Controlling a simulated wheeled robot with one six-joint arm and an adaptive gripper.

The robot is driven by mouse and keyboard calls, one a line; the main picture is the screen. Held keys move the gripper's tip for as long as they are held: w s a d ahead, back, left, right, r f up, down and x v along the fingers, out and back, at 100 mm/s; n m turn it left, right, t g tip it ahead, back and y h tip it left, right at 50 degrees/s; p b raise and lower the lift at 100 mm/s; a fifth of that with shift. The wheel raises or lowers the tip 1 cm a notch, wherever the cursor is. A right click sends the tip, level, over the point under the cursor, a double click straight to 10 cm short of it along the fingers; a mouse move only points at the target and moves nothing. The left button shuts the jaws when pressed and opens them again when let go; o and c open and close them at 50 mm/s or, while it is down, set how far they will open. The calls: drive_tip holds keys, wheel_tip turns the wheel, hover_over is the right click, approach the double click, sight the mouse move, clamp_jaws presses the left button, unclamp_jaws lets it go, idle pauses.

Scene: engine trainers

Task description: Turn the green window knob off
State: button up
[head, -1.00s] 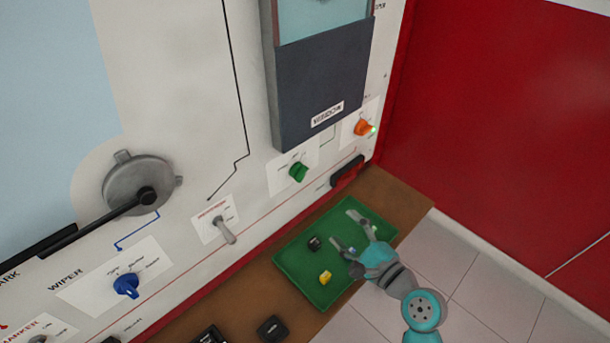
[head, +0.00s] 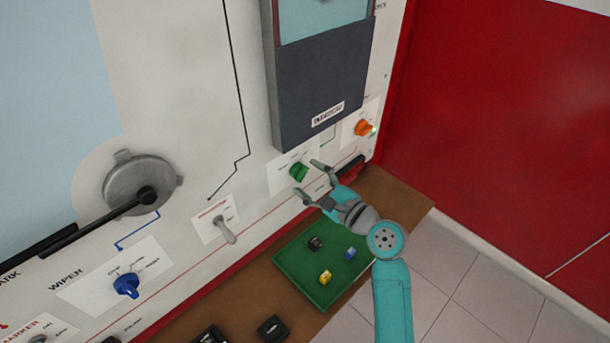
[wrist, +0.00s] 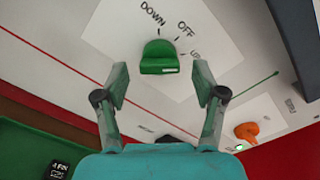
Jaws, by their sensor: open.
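The green window knob (head: 298,171) sits on a white label plate on the panel, below the dark window box. In the wrist view the knob (wrist: 159,57) is near the top centre, with DOWN, OFF and a partly hidden UP label around its far side. I cannot tell for sure which label it points to. My gripper (head: 309,179) is open and empty in front of the knob. In the wrist view its two fingers (wrist: 161,84) stand left and right of the knob, apart from it, with the knob between and slightly beyond the tips.
An orange knob (head: 364,128) with a green light is to the right. A toggle switch (head: 226,230) and blue wiper knob (head: 126,285) are to the left. A green tray (head: 290,265) with small blocks lies on the brown ledge below. The window box (head: 322,85) juts out above.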

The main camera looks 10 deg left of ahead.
drive_tip(key=shift+x, duration=0.95)
drive_tip(key=c, duration=1.2)
drive_tip(key=shift+o, duration=0.2)
drive_tip(key=shift+n, duration=0.4)
drive_tip(key=n, duration=0.3)
drive_tip(key=shift+n, duration=0.3)
drive_tip(key=n, duration=0.4)
drive_tip(key=shift+n, duration=0.3)
